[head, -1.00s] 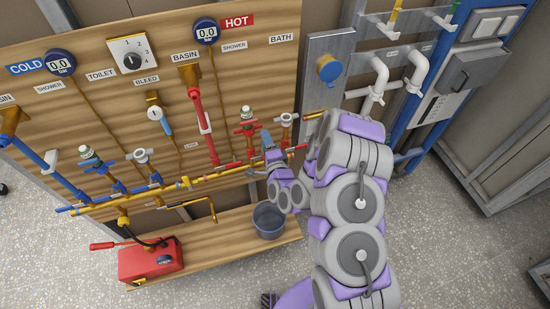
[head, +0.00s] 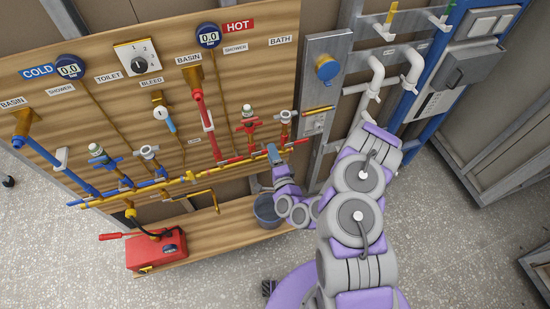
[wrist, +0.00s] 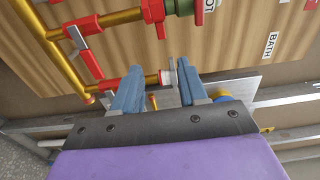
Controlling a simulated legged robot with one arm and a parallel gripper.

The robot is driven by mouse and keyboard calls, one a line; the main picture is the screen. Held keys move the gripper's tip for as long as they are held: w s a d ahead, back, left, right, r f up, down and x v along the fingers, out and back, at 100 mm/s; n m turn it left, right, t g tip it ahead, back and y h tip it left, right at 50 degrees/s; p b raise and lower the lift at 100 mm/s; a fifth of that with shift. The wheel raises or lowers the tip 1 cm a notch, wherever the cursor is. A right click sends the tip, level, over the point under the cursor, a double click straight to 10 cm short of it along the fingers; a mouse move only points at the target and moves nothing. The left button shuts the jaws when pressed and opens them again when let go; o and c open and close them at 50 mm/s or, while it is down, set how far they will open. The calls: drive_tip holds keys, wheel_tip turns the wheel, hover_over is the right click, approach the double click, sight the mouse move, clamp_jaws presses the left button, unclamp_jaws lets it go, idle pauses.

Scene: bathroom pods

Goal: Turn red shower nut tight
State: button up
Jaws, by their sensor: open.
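The red shower valve (head: 248,124) stands on the hot pipe at the right of the wooden board, under the HOT SHOWER label. I cannot single out its nut in the head view. The wrist view shows the red valve part (wrist: 153,12) at the top edge, beyond my fingers. My gripper (head: 273,154) is just right of and below this valve. In the wrist view, my gripper (wrist: 158,88) has its blue fingers apart. A brass pipe with a grey and red fitting (wrist: 168,77) shows between or behind them. I cannot tell whether anything touches.
The grey bath valve (head: 285,118) sits close right of the shower valve. A dark bucket (head: 266,211) and red pump box (head: 157,250) are on the lower shelf. A metal frame (head: 318,75) stands right of the board.

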drive_tip(key=shift+p+v, duration=0.7)
drive_tip(key=shift+v, duration=0.65)
drive_tip(key=w+a+f+n+g+y+b, duration=0.15)
drive_tip(key=a+n+g+y+b, duration=0.25)
drive_tip(key=a+n+g, duration=0.45)
drive_tip(key=s+d+r+n+g+h+b, duration=0.3)
drive_tip(key=s+d+r+n+h+b, duration=0.1)
drive_tip(key=s+d, duration=0.4)
drive_tip(key=s+d+r+n+g+h+b, duration=0.35)
drive_tip(key=s+d, duration=0.25)
drive_tip(key=d, duration=0.5)
drive_tip(key=s+r+g+b, duration=0.1)
drive_tip(key=s+r, duration=0.3)
drive_tip(key=s, duration=0.6)
drive_tip(key=s+d+r+m+g+h+b, duration=0.1)
drive_tip(key=s+r+g+b, duration=0.1)
drive_tip(key=s, duration=0.9)
wheel_tip(320, 180, up, 2)
drive_tip(key=shift+d+r+g, duration=0.1)
drive_tip(key=shift+d+g, duration=0.1)
drive_tip(key=shift+g, duration=0.4)
